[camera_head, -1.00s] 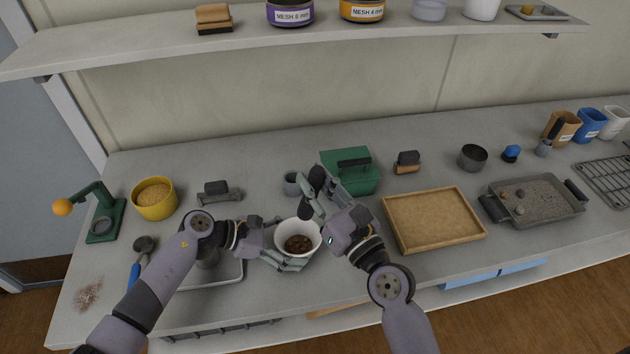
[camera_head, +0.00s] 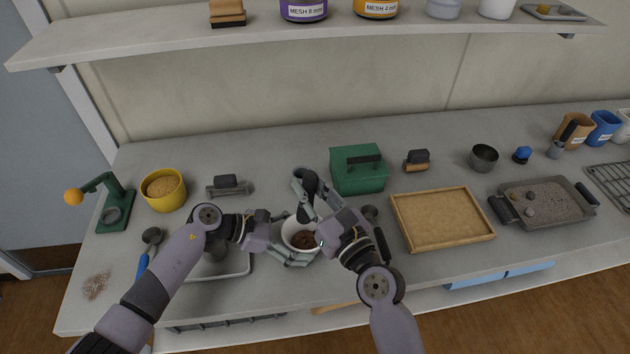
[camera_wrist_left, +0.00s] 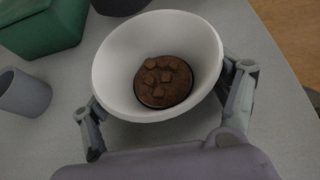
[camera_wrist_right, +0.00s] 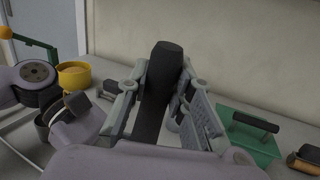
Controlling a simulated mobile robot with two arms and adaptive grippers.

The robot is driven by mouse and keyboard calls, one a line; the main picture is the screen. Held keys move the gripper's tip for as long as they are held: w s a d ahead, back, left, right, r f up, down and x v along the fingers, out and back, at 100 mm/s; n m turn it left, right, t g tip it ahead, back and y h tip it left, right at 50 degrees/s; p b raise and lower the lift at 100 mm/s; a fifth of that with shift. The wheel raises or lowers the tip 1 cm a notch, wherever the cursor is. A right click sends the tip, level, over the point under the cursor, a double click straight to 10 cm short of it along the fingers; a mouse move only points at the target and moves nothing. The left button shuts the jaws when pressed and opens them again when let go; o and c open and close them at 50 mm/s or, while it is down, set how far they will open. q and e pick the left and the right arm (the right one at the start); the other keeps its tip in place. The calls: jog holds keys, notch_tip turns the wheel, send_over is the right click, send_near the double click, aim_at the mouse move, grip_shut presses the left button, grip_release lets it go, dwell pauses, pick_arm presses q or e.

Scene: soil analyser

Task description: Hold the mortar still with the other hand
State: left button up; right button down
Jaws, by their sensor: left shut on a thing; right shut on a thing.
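The mortar (camera_head: 287,229) is a white bowl with brown soil clumps in it. It stands upright on the bench, and in the left wrist view its white wall (camera_wrist_left: 115,65) and soil show clearly. My left gripper (camera_head: 296,240) is shut on the mortar, one finger on each side of its outside. My right gripper (camera_head: 314,192) is shut on a dark, pestle-like tool (camera_wrist_right: 153,100), held above and just behind the mortar. The tool's lower end is hidden by the gripper, so I cannot tell whether it touches the soil.
A green box (camera_head: 358,180) stands behind and right of the mortar, with a wooden tray (camera_head: 442,246) farther right. A metal tray (camera_head: 232,270) lies under my left arm. A grey cup (camera_wrist_left: 25,95) is close to the mortar. A yellow bowl (camera_head: 164,203) stands back left.

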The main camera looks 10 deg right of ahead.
jog(key=shift+d+f, duration=0.1)
jog(key=shift+f, duration=3.75)
jog(key=shift+f, duration=0.65)
